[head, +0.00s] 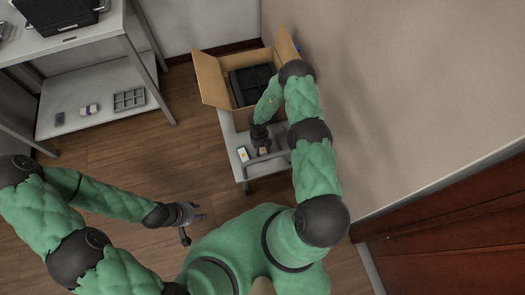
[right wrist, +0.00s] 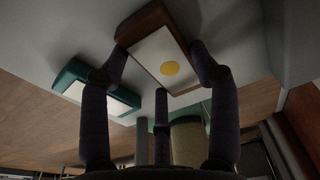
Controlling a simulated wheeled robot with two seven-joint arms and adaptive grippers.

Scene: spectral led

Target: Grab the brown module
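The brown module (right wrist: 140,29), a small block with a white face and a yellow dot, lies on the grey cart just ahead of my right gripper in the right wrist view. It also shows small on the cart in the head view (head: 263,151). My right gripper (head: 261,141) points down over it with its fingers spread open. Two fingertips reach the module's opposite sides; I cannot tell if they touch it. A teal module (right wrist: 68,78) with a white face lies to its left, also in the head view (head: 243,154). My left gripper (head: 192,214) is open and empty above the floor.
An open cardboard box (head: 211,81) with black contents stands on the grey cart (head: 231,131) behind the modules. The wall is close on the right. A grey shelf table (head: 92,48) stands at the left with a small tray (head: 129,99) on its lower shelf.

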